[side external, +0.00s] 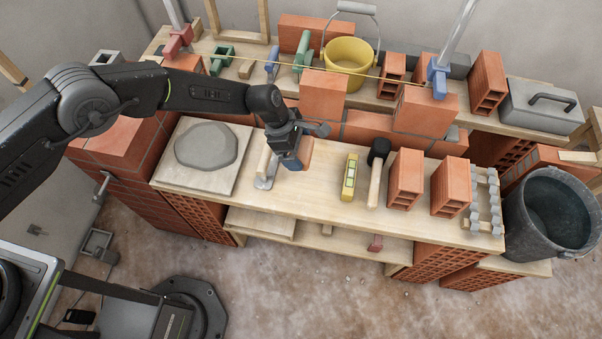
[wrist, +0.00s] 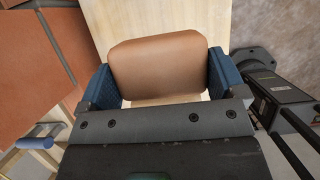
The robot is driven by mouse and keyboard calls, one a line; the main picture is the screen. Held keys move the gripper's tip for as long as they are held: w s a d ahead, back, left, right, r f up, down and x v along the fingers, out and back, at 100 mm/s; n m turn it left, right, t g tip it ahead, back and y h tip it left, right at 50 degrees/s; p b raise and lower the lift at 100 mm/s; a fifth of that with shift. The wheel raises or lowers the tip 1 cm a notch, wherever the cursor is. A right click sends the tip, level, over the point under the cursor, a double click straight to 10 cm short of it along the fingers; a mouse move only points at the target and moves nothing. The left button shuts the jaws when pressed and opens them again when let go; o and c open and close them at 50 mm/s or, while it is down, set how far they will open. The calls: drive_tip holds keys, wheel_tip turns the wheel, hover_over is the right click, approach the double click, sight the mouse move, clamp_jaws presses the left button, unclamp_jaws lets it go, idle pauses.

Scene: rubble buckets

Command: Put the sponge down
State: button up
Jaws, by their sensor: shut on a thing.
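The sponge (wrist: 158,66) is an orange-brown block with rounded corners. In the wrist view it sits between the two blue fingers of my gripper (wrist: 162,82), which press on its left and right ends. In the side view my gripper (side external: 290,163) points down over the left half of the wooden worktop (side external: 330,200). The sponge (side external: 306,150) shows there as a tan patch behind the fingers, mostly hidden. I cannot tell whether its underside touches the worktop.
A trowel (side external: 266,166) lies just left of my gripper, beside a board with a grey mortar mound (side external: 206,144). To the right are a yellow level (side external: 349,177), a mallet (side external: 377,170) and bricks (side external: 405,178). A brick wall (side external: 323,97) stands behind.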

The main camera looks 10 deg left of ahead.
wheel_tip(320, 180, down, 10)
drive_tip(key=shift+r, duration=0.1)
idle(0.4)
drive_tip(key=o, duration=0.7)
drive_tip(key=v, duration=1.2)
